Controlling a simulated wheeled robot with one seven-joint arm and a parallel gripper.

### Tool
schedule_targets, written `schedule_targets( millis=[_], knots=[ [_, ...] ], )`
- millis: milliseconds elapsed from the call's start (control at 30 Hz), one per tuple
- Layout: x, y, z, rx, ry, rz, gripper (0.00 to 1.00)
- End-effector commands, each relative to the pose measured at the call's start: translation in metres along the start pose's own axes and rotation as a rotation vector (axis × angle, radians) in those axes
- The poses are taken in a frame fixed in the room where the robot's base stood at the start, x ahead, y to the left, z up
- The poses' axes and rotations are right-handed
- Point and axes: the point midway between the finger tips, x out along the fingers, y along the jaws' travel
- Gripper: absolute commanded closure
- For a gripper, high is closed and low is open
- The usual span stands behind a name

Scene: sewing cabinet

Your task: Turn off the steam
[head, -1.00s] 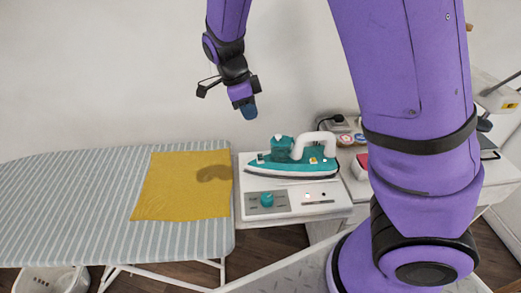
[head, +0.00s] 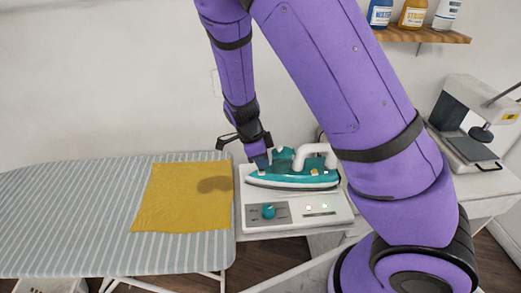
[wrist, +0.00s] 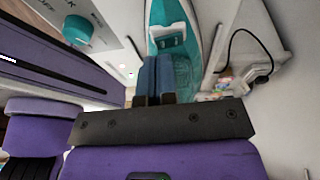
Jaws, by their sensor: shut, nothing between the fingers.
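The white steam station (head: 335,217) stands at the right end of the ironing board. A teal knob (head: 268,211) sits on its front panel, beside small indicator lights (head: 316,207). The knob also shows at the upper left of the wrist view (wrist: 77,31); its exact setting is too small to read. A teal and white iron (head: 290,181) rests on top of the station. My gripper (head: 262,161) is shut and empty, pointing down at the iron's left end, behind the knob. In the wrist view its fingertips (wrist: 157,60) overlap the iron; I cannot tell whether they touch it.
A striped ironing board (head: 70,215) with a yellow cloth (head: 180,205) lies to the left. The cloth has a dark patch. A wooden shelf with bottles (head: 425,35) hangs at upper right, above a white machine (head: 475,115). A dark cord (wrist: 232,40) shows right of the iron.

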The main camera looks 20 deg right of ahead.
Motion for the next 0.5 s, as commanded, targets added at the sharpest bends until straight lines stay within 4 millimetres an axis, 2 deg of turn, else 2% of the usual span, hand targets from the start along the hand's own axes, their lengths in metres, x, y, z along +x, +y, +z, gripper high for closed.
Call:
schedule_targets(
  millis=[500],
  knots=[
    [0.0076,0.0016,0.0026,0.0,0.0,0.0,1.0]
  ],
)
